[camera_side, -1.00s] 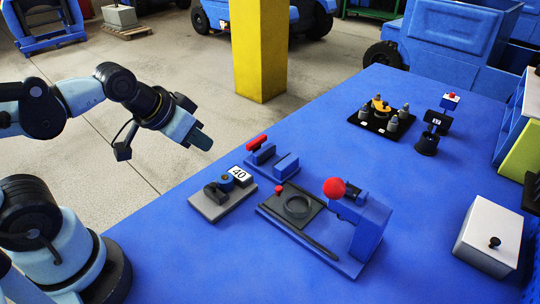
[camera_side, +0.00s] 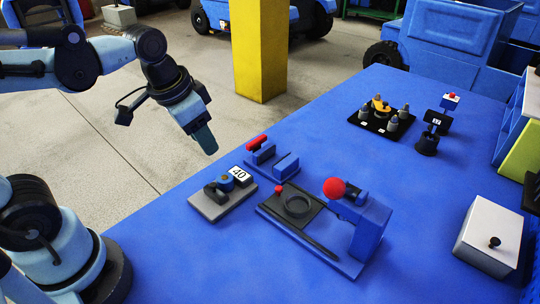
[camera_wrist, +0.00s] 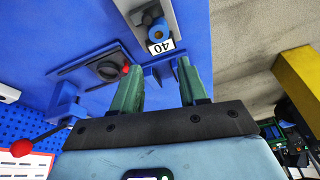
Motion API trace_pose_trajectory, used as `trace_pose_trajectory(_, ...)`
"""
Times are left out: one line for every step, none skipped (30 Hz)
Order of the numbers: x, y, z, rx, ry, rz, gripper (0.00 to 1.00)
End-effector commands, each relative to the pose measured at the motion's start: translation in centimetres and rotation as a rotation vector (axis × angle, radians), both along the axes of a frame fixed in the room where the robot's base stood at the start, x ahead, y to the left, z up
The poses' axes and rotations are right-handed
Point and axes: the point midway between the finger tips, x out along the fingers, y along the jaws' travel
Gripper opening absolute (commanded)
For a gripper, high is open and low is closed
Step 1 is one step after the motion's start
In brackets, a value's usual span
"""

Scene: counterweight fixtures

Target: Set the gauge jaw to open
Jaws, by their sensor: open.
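A small grey plate (camera_side: 208,207) with a "40" tag (camera_side: 240,174), a blue round knob (camera_side: 226,183) and a dark jaw-like part lies near the table's left edge; I take it for the gauge. It also shows at the top of the wrist view (camera_wrist: 143,22). Whether its jaw is open is too small to tell. My gripper (camera_side: 207,142) hangs in the air above and left of this plate, apart from it and pointing down. In the wrist view its two green fingers (camera_wrist: 160,66) are spread with nothing between them.
Beside the plate stand blue blocks with a red bar (camera_side: 256,142). Right of them is a blue fixture with a dark ring (camera_side: 298,206) and a red ball (camera_side: 334,188). A black tray (camera_side: 371,122) and white box (camera_side: 489,235) stand farther off. The table's front middle is clear.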

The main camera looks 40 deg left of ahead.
Motion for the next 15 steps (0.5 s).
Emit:
trace_pose_trajectory(0.3,-0.2,0.4,0.011,0.062,-0.039,0.43)
trace_pose_trajectory(0.3,-0.3,0.6,0.017,0.099,-0.062,0.43)
trace_pose_trajectory(0.3,-0.4,0.8,0.024,0.143,-0.091,0.43)
trace_pose_trajectory(0.3,-0.5,0.9,0.028,0.174,-0.11,0.43)
trace_pose_trajectory(0.3,-0.6,1.1,0.031,0.203,-0.128,0.43)
trace_pose_trajectory(0.3,-0.6,1.2,0.035,0.236,-0.149,0.43)
trace_pose_trajectory(0.3,-0.7,1.3,0.036,0.256,-0.163,0.43)
trace_pose_trajectory(0.3,-0.7,1.4,0.038,0.275,-0.174,0.43)
trace_pose_trajectory(0.3,-0.7,1.5,0.039,0.293,-0.186,0.43)
trace_pose_trajectory(0.2,-0.8,1.6,0.039,0.304,-0.193,0.43)
trace_pose_trajectory(0.2,-0.8,1.6,0.04,0.311,-0.198,0.43)
trace_pose_trajectory(0.2,-0.8,1.5,0.041,0.318,-0.202,0.43)
trace_pose_trajectory(0.2,-0.8,1.4,0.041,0.321,-0.204,0.43)
trace_pose_trajectory(0.2,-0.8,1.3,0.041,0.322,-0.205,0.43)
trace_pose_trajectory(0.2,-0.8,1.1,0.041,0.322,-0.205,0.43)
